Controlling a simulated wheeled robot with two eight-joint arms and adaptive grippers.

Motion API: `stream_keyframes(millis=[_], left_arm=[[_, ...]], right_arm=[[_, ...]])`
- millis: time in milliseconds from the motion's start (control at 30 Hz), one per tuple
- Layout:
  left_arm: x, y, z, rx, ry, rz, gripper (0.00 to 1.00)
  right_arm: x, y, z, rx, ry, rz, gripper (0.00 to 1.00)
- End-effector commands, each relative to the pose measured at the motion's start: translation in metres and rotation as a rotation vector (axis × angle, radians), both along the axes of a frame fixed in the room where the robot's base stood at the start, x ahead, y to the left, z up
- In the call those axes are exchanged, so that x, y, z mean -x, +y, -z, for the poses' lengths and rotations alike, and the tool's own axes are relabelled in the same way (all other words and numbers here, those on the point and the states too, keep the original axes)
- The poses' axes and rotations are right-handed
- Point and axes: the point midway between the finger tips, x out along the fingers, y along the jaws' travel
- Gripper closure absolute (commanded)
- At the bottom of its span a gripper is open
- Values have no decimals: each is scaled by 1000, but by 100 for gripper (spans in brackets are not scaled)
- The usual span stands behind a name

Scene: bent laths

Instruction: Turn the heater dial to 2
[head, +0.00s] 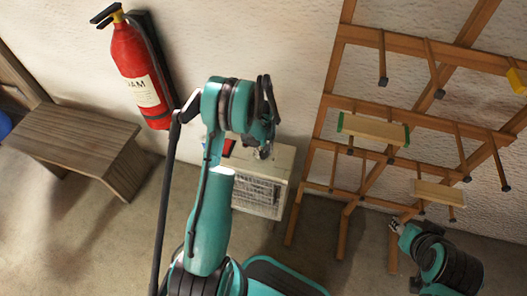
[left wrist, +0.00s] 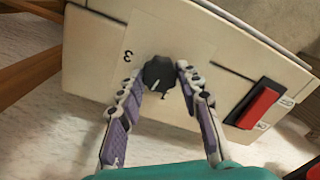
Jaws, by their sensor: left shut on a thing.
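The heater (head: 260,195) is a cream box with a dark grille, standing on the floor by the wall behind my left arm. In the left wrist view its panel (left wrist: 105,70) carries a dark dial (left wrist: 158,72) with a pale pointer line. A 3 is printed beside the dial; another mark near it is partly hidden and too small to read surely. My left gripper (left wrist: 160,78) has a finger on each side of the dial and is shut on it. In the head view my left gripper (head: 263,150) is at the heater top. My right gripper (head: 395,225) is near the wooden rack, its jaws unclear.
A red rocker switch (left wrist: 258,103) sits on the panel right of the dial. A wooden rack (head: 330,130) with pegs and laths stands at the right. A red fire extinguisher (head: 137,75) hangs on the wall. A wooden bench (head: 75,135) is at the left.

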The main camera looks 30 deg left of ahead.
Motion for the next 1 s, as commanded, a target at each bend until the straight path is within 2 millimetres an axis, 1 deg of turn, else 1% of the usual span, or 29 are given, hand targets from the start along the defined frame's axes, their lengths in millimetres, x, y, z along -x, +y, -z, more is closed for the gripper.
stream_keyframes(millis=[200,433,700,1000], left_arm=[[0,0,0,0,0,165,94],[0,0,0,0,0,285,94],[0,0,0,0,0,348,94],[0,0,0,0,0,355,94]], right_arm=[[0,0,0,0,0,0,60],[0,0,0,0,0,0,60],[0,0,0,0,0,0,60],[0,0,0,0,0,0,60]])
